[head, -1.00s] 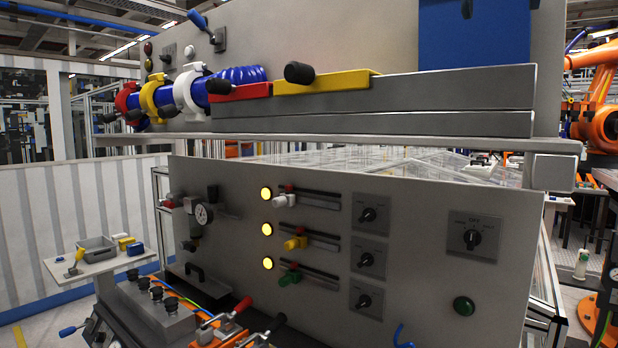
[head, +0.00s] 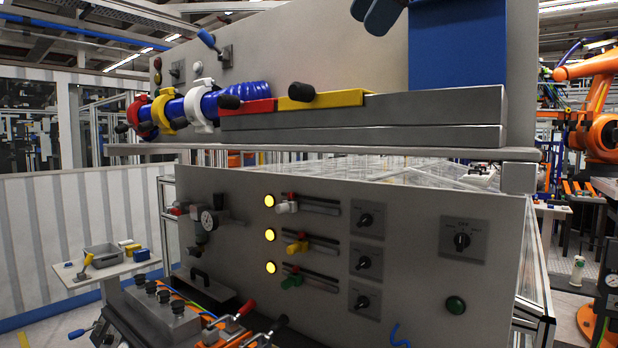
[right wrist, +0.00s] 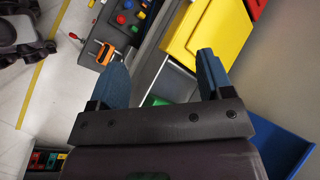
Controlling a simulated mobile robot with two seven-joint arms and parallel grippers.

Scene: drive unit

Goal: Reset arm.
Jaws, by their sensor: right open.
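My right gripper (head: 378,14) shows at the top edge of the head view, its dark blue fingers in front of the upper grey panel, left of the blue board (head: 457,45). In the right wrist view its two fingers (right wrist: 163,65) are spread apart with nothing between them. The rest of the right arm is out of the head view. My left gripper is in neither current view.
The drive unit's shelf carries grey bars (head: 440,108), a yellow block (head: 335,99), a red block (head: 247,106) and a blue hose (head: 243,93). The lower panel (head: 400,190) has switches and levers. A small side table (head: 85,275) stands left; an orange robot arm (head: 600,70) stands right.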

